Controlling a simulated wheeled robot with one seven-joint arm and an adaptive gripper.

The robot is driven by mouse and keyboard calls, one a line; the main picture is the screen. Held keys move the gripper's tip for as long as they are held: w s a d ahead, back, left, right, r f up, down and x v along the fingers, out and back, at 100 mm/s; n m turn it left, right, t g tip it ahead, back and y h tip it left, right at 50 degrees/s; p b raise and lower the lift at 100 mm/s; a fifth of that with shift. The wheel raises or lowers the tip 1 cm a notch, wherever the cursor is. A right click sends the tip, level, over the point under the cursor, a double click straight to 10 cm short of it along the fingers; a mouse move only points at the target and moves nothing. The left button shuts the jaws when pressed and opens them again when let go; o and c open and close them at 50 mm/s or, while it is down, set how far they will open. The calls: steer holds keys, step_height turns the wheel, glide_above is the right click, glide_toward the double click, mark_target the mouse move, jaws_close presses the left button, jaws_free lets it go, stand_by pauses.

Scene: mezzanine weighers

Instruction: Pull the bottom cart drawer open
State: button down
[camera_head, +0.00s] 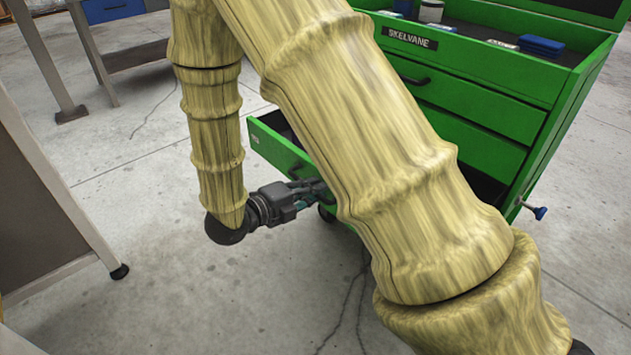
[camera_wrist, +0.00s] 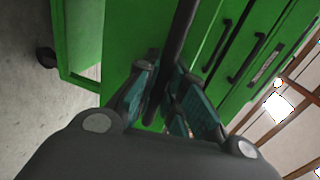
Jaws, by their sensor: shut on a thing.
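The green cart (camera_head: 470,105) stands at the upper right in the head view, behind my arm. Its bottom drawer (camera_head: 275,147) is out from the cart body, its left end and part of its dark inside showing left of my arm. A dark gap shows under the drawer above. My gripper (camera_head: 318,188) is at the drawer's front, its fingertips partly hidden by my arm. In the wrist view, the teal fingers of my gripper (camera_wrist: 168,92) are shut on the dark bar handle (camera_wrist: 182,35), against the green drawer front (camera_wrist: 130,35).
Upper drawers with dark handles (camera_head: 415,80) are closed. Small items, including a blue box (camera_head: 541,45), lie in the cart's top. A blue-ended knob (camera_head: 540,213) sticks out at right.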

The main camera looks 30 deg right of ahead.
steer(key=shift+a, duration=0.3)
steer(key=c, duration=1.5)
jaws_free()
steer(key=v, duration=1.2)
steer(key=shift+f, duration=0.1)
